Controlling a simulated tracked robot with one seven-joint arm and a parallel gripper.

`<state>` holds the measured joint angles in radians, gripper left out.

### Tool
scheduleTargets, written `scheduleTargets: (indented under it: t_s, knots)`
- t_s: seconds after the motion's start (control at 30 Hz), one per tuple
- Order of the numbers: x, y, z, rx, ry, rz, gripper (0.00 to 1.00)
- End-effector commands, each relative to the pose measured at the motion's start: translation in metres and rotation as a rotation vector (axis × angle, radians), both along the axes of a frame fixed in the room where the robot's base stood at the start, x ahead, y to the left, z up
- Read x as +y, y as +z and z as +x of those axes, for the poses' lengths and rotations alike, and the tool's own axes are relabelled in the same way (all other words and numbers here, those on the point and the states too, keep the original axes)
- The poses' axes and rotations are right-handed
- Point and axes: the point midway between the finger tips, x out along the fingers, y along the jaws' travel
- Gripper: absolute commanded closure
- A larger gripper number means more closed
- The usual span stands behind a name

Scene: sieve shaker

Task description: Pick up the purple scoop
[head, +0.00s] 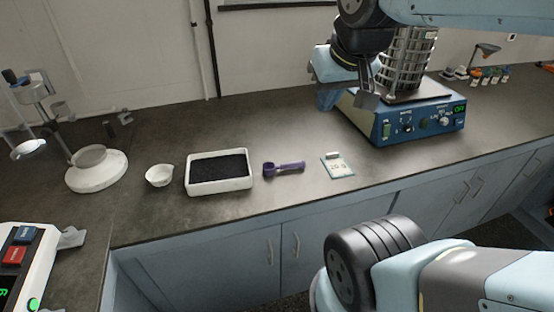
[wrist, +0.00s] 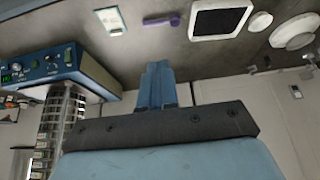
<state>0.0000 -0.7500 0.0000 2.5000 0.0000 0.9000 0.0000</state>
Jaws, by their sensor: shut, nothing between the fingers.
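The purple scoop (head: 284,168) lies on the dark counter, just right of the tray of dark grains, in the head view. It also shows in the wrist view (wrist: 163,21), small and near the top edge. My gripper (head: 368,99) hangs above the counter in front of the sieve shaker, up and to the right of the scoop and well apart from it. In the wrist view its fingers (wrist: 158,74) are together with nothing between them.
The blue sieve shaker (head: 398,128) with its sieve stack (head: 405,62) stands close by my gripper. A white tray (head: 219,188), a small white bowl (head: 159,175) and a labelled card (head: 337,166) lie near the scoop. A round white stand (head: 97,176) is at left.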

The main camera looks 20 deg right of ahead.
Motion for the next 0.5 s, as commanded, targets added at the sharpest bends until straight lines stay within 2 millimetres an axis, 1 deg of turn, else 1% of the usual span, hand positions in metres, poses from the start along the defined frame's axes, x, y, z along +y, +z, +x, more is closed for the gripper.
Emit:
scheduleTargets:
  t_s: [0.07,0.17,0.27,0.37,0.5]
  knots:
    - [0.000,0.000,0.000,0.000,0.000,0.000,1.00]
    - [0.000,0.000,0.001,0.003,0.004,-0.005,0.90]
    - [0.000,-0.002,0.007,0.023,0.026,-0.030,0.81]
    - [0.001,-0.006,0.020,0.063,0.075,-0.086,0.71]
    - [0.003,-0.016,0.044,0.138,0.178,-0.185,0.58]
